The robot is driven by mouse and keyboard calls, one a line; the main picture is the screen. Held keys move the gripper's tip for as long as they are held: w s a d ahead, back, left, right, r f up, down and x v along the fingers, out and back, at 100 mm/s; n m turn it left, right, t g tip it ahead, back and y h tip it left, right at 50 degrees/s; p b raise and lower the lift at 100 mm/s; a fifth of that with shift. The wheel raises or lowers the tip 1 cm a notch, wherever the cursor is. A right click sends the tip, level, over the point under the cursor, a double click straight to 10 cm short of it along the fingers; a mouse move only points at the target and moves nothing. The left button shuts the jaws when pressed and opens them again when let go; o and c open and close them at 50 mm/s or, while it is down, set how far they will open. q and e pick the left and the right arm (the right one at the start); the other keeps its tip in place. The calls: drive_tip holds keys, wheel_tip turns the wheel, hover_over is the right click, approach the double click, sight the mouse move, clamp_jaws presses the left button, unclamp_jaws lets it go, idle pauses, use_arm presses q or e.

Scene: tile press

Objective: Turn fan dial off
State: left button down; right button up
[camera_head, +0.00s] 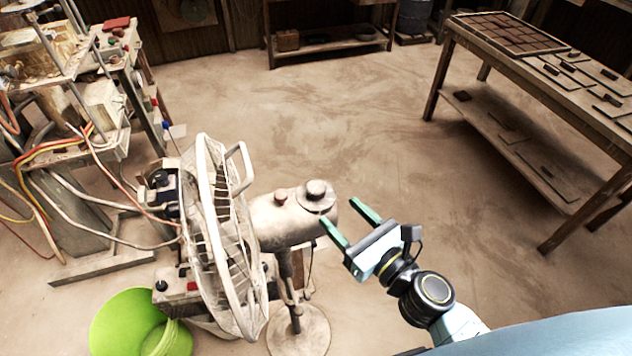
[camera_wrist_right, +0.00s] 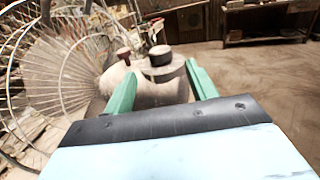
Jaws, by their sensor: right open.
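The standing fan (camera_head: 222,240) has a round wire cage on the left and a motor housing (camera_head: 272,222) behind it. A dark round dial (camera_head: 316,190) sits on top of the housing's rear end, with a smaller reddish knob (camera_head: 281,197) closer to the cage. My right gripper (camera_head: 342,222) is open and empty, just right of the housing, its green fingers pointing toward the dial. In the right wrist view the dial (camera_wrist_right: 160,55) shows between and beyond the fingertips (camera_wrist_right: 160,82), apparently not touched. My left gripper is out of view.
A cluttered machine bench (camera_head: 100,100) with hoses stands at the left. A green bucket (camera_head: 140,325) is on the floor near the fan. A wooden table (camera_head: 540,75) with tiles stands at the right. The floor between is clear.

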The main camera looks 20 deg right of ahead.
sight(322, 195)
drive_tip(key=p+x, duration=0.1)
drive_tip(key=x, duration=0.8)
drive_tip(key=shift+w+a+f, duration=0.1)
drive_tip(key=c, duration=1)
